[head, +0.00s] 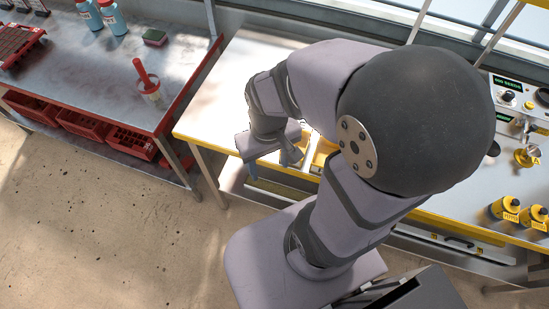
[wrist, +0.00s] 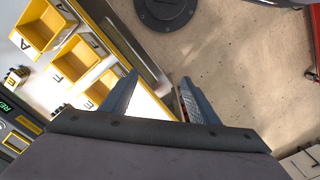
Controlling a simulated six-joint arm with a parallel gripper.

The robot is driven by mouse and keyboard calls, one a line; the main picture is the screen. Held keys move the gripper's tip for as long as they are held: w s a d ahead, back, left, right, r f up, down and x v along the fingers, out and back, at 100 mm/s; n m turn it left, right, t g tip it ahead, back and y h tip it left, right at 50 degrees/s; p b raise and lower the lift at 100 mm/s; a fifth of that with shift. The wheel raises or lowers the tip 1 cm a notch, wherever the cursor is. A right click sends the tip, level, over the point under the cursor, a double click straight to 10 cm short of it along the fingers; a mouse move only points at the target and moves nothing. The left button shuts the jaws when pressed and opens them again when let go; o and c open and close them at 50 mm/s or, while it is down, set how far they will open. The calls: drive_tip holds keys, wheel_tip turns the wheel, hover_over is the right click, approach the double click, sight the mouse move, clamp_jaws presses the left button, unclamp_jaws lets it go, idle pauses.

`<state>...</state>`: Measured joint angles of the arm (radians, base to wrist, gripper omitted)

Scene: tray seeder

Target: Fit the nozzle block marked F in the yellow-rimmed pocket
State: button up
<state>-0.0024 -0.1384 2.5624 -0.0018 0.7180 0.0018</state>
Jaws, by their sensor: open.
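My gripper (head: 272,168) is low at the front edge of the light bench, left of my arm's big elbow. In the wrist view its two blue-grey fingers (wrist: 158,85) are spread with nothing between them, pointing past the bench edge towards the floor. A yellow bin (head: 322,154) also shows beside my gripper in the head view.
Yellow parts (head: 505,208) stand on the bench at right, near a control panel (head: 510,92). A red-framed bench (head: 110,85) at left carries bottles (head: 112,17) and a red-handled tool (head: 147,80). Open floor (head: 90,220) lies in front.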

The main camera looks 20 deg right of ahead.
idle(0.3)
